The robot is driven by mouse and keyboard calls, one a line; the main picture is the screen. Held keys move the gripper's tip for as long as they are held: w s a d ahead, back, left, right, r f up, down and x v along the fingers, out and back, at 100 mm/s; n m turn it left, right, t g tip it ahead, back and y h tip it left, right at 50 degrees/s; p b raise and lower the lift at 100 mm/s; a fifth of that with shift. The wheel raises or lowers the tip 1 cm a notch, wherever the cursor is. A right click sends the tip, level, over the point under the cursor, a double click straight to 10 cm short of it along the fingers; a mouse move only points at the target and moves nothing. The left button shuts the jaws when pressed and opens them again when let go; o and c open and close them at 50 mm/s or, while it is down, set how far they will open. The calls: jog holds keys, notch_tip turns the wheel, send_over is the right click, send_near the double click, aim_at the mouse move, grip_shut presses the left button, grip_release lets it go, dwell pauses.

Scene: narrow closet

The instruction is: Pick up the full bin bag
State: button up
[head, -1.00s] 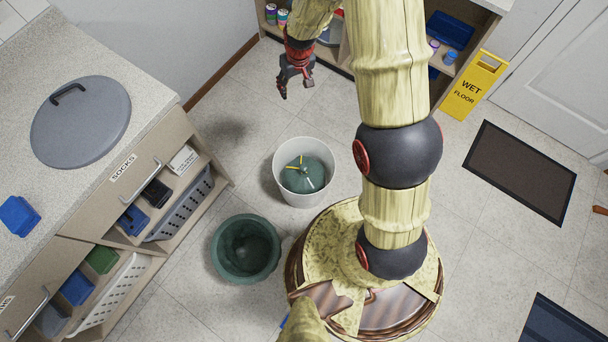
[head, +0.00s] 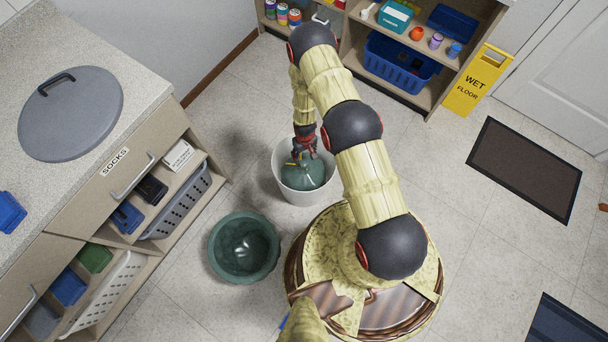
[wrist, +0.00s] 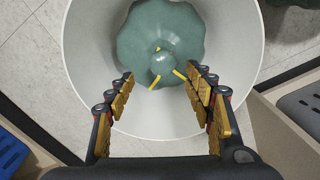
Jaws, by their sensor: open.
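The full bin bag (head: 303,172) is a green, rounded bag with a gathered neck and yellow ties. It sits inside a white round bin (head: 290,195) on the floor. In the wrist view the bag (wrist: 160,30) fills the far part of the bin (wrist: 82,62), with its knotted neck toward me. My gripper (head: 306,153) is above the bin, pointing down near the bag's neck. In the wrist view my gripper (wrist: 160,82) is open, with a finger on each side of the neck and ties. Whether the fingers touch the bag I cannot tell.
A counter with a grey round lid (head: 70,113) is at the left. Shelves (head: 440,88) and a yellow wet floor sign (head: 478,80) stand at the back. Dark mats (head: 525,170) lie at the right.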

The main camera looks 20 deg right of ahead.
aim_at(304, 162)
jog(key=f+b, duration=0.2)
jog(key=f, duration=0.2)
jog(key=f+b, duration=0.2)
jog(key=f, duration=0.1)
jog(key=shift+s+a+f, duration=0.15)
jog(key=shift+a+f, duration=0.05)
jog(key=shift+f, duration=0.15)
jog(key=shift+r, duration=0.1)
jog(key=c, duration=0.3)
grip_shut()
dwell(0.6)
